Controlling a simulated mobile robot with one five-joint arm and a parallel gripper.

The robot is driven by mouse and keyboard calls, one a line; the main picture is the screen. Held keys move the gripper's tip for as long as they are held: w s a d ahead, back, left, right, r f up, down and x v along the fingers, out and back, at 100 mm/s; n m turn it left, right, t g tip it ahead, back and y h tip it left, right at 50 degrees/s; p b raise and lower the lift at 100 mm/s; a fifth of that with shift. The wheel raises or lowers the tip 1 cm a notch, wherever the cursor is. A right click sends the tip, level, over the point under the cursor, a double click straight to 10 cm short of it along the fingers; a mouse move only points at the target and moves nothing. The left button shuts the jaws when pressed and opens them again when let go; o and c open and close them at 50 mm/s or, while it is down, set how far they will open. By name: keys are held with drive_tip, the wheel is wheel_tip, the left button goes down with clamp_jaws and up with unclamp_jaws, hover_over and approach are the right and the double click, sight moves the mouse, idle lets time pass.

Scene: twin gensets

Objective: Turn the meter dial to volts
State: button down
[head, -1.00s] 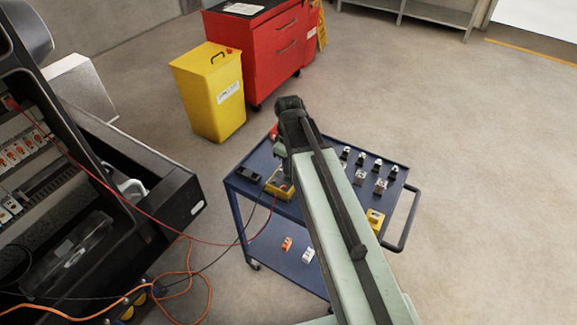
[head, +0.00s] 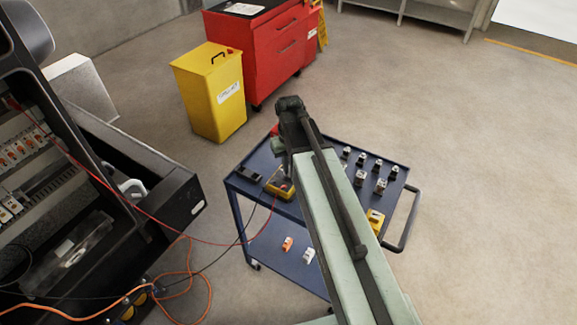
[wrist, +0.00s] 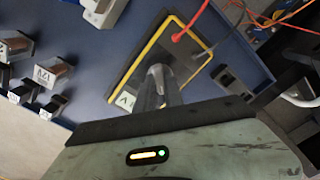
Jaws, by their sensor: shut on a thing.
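The meter is a dark-faced box with a yellow rim (wrist: 147,57) in the wrist view. It lies on the blue cart top, and its yellow edge shows beside my arm in the head view (head: 277,190). A red lead and a dark lead are plugged into its upper right end. My gripper (wrist: 158,74) is over the meter face, its fingers shut on the dial at the middle. The fingers hide the dial, so its pointer setting cannot be read. A pale label with a "V" shows at the left of the fingers.
The blue cart (head: 240,184) also carries several small labelled blocks (wrist: 55,72) and a small dark device (wrist: 232,80) beside the meter. Leads run left to the open dark cabinet (head: 150,175). A yellow bin (head: 210,95) and red tool chest (head: 265,50) stand behind.

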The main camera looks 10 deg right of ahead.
drive_tip(key=shift+m, duration=0.7)
drive_tip(key=c, duration=1.4)
unclamp_jaws()
drive_tip(key=shift+c, duration=0.2)
wheel_tip(320, 180, up, 8)
drive_tip(key=p, duration=0.8)
drive_tip(key=shift+f, duration=0.1)
